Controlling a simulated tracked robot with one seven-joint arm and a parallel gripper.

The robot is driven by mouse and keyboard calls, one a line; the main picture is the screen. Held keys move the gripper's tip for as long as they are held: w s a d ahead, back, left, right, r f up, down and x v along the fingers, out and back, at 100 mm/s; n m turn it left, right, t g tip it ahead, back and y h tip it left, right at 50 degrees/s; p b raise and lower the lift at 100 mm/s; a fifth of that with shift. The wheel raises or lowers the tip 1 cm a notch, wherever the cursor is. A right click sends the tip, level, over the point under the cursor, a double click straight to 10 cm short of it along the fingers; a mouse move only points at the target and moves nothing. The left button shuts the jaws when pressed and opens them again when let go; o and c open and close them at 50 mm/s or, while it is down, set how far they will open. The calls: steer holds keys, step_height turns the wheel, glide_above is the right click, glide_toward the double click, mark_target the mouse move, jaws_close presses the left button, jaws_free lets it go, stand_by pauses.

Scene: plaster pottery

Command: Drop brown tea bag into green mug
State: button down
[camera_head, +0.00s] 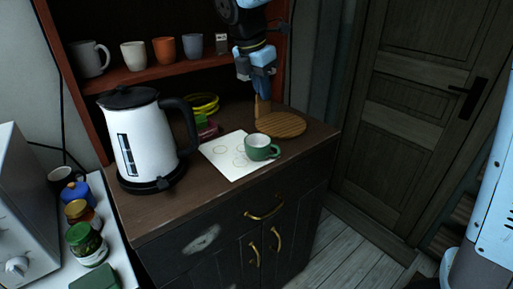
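The green mug (260,149) stands upright on the cabinet top, on the right part of a white sheet with ring marks (222,160). Its inside looks pale. My gripper (262,94) points down above the back of the cabinet, behind and above the mug. An upright tan-brown piece (263,106) shows just below the fingers. I cannot tell whether it is the brown tea bag, held or not, or part of the round wooden board (288,127). The finger gap is too small to make out.
A white kettle (140,140) with a black handle stands left of the sheet. Yellow-green rings (204,104) and a pink item (208,129) lie behind. An orange cup (164,50) and other cups line the red-brown shelf (135,80). Jars (86,243) stand at lower left.

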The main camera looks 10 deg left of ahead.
steer(key=shift+d+f, duration=0.15)
steer(key=shift+f, duration=1.55)
steer(key=c, duration=1.2)
jaws_free()
steer(key=shift+c, duration=0.2)
steer(key=shift+r, duration=0.1)
steer(key=v, duration=1.3)
steer(key=shift+r, duration=0.3)
